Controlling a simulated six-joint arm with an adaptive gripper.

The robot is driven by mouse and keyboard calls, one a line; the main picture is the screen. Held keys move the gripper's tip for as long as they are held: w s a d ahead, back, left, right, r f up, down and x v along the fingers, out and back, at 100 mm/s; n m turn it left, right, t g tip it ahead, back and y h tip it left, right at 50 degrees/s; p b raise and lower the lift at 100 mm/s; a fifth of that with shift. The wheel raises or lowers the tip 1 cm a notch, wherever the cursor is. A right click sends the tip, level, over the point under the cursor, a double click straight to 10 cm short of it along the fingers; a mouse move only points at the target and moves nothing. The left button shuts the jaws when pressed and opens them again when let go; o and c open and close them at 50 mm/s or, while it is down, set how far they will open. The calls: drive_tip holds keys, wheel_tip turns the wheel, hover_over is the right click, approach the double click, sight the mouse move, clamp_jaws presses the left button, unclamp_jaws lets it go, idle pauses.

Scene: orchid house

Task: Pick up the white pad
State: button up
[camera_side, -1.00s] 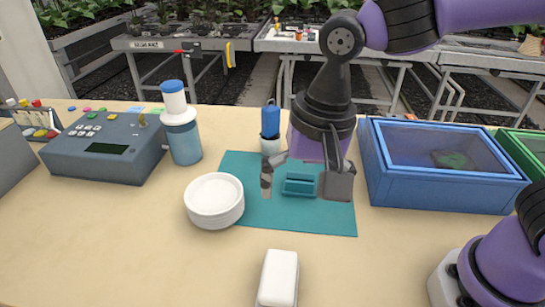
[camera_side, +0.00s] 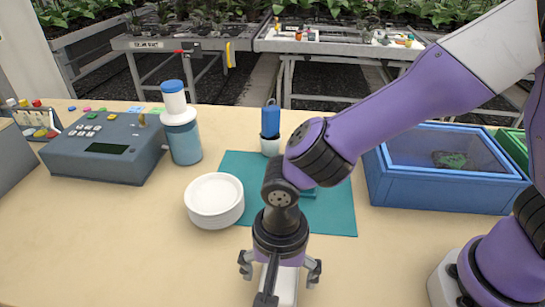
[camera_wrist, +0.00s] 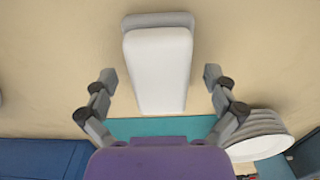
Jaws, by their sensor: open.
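The white pad (camera_wrist: 157,68) is a rounded block on a grey backing, lying on the tan table. In the side view the white pad (camera_side: 285,287) is at the front edge of the picture, partly hidden behind my gripper. My gripper (camera_side: 280,270) points down over it. In the wrist view my gripper (camera_wrist: 163,90) is open, with one finger on each side of the pad and gaps on both sides. I cannot tell how far the fingertips are above the table.
A stack of white dishes (camera_side: 214,201) stands left of my gripper, at the edge of a teal mat (camera_side: 341,218). A blue lidded box (camera_side: 440,195) is at the right. A bottle with a blue cap (camera_side: 184,137) and a grey keypad device (camera_side: 107,150) stand at the back left. The front left table is clear.

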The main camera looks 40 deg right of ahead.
drive_tip(key=shift+f, duration=0.2)
drive_tip(key=c, duration=1.1)
